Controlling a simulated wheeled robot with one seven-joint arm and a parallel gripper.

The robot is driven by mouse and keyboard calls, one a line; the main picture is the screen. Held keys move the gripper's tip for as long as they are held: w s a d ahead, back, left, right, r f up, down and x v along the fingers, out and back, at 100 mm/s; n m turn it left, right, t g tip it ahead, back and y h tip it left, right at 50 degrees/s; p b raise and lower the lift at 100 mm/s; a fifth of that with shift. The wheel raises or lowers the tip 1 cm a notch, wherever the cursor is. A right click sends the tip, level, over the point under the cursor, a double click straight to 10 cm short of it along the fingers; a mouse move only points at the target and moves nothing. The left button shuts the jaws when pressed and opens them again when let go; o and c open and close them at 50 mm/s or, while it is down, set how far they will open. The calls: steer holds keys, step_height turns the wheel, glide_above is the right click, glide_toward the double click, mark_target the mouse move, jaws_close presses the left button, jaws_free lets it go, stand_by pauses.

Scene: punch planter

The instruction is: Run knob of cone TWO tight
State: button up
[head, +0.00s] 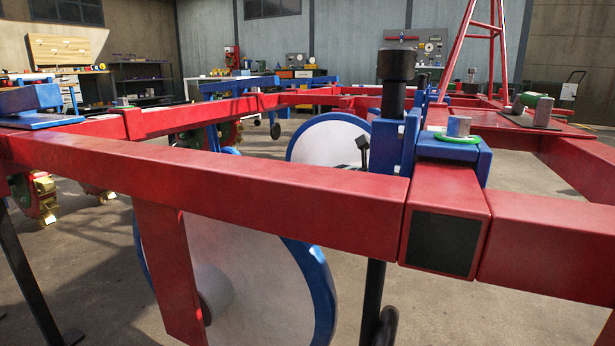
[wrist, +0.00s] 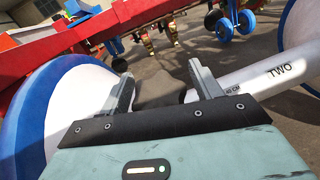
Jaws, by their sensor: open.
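In the wrist view my gripper (wrist: 162,88) is open, its two grey fingers spread apart. A dark, rounded shape (wrist: 160,92) that looks like the knob sits between the fingers, at the end of a pale tube. The tube (wrist: 270,77) on the right is lettered TWO, with a smaller 40 CM marking partly behind the right finger. I cannot tell whether the fingers touch the dark shape. A white cone or disc with a blue rim (wrist: 62,105) fills the left side. My gripper does not show in the head view.
Red frame beams (head: 220,185) cross the head view. Below and behind them are white discs with blue rims, one near (head: 250,285) and one farther (head: 325,140). A black-capped post (head: 395,70) stands on a blue bracket. Blue wheels (wrist: 232,22) lie beyond the gripper.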

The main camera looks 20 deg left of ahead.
steer(key=c, duration=1)
steer(key=shift+s+a+m+t+h+p, duration=0.2)
steer(key=shift+m+t+h+p, duration=0.15)
steer(key=shift+m+p, duration=0.35)
steer(key=m+t+h+p, duration=0.1)
steer(key=m+t+p, duration=0.1)
steer(key=m+t, duration=0.1)
steer(key=shift+w+d+f+h, duration=0.1)
steer(key=shift+w+d+h, duration=0.1)
steer(key=shift+w+h, duration=0.15)
steer(key=shift+w+d+f+m+t+h, duration=0.1)
steer(key=shift+w+d+m+t+h, duration=0.1)
steer(key=shift+m+t+h, duration=0.6)
steer(key=shift+g, duration=0.35)
steer(key=o, duration=1)
steer(key=shift+y, duration=0.4)
